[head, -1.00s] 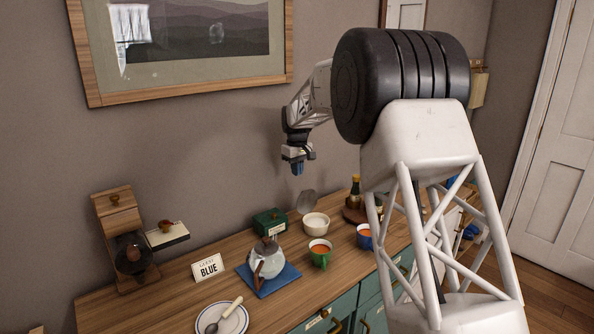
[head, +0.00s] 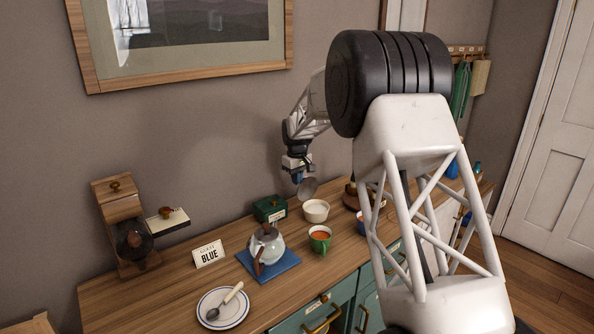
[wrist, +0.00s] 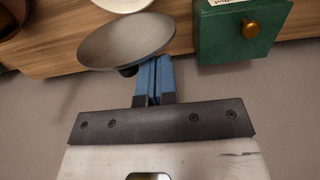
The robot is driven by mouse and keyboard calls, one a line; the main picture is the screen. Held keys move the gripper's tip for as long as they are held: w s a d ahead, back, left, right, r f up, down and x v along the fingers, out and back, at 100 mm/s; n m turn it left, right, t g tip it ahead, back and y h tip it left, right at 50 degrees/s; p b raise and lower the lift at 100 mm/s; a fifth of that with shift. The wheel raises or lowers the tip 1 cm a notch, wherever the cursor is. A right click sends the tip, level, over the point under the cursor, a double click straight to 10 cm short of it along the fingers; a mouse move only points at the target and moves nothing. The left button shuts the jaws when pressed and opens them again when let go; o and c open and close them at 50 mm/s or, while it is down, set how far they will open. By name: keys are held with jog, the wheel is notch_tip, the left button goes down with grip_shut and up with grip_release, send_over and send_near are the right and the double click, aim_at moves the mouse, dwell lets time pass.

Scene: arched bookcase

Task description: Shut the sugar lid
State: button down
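The sugar bowl (head: 316,213) is a white round bowl on the wooden counter, with pale contents. Its round grey lid (head: 308,188) stands up open at the bowl's back, on the wall side. In the wrist view the lid (wrist: 125,40) is a tilted disc with a small dark knob underneath, and part of the bowl's rim (wrist: 122,4) shows at the top edge. My gripper (head: 297,180) is just above and left of the lid. Its blue fingertips (wrist: 155,72) are together with nothing visible between them, close beside the lid's knob. I cannot tell whether they touch it.
A green box (head: 270,208) with a brass knob stands left of the bowl, close to my fingers. A teapot (head: 267,244) on a blue mat, a green cup (head: 320,238) and a blue cup (head: 362,222) are in front. The wall is close behind my gripper.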

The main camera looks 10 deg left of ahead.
aim_at(304, 188)
jog(key=shift+f, duration=0.6)
jog(key=shift+s+d+f, duration=0.35)
jog(key=shift+s+d, duration=0.35)
jog(key=shift+s, duration=0.05)
jog(key=shift+s+d+f, duration=0.3)
jog(key=shift+s+d, duration=0.4)
dwell(3.0)
jog(key=shift+r, duration=0.15)
jog(key=shift+w+a+r, duration=0.15)
jog(key=shift+r, duration=0.95)
jog(key=shift+w+a+r, duration=0.15)
jog(key=shift+r, duration=1)
jog(key=shift+w+a+r, duration=0.15)
jog(key=shift+r, duration=0.95)
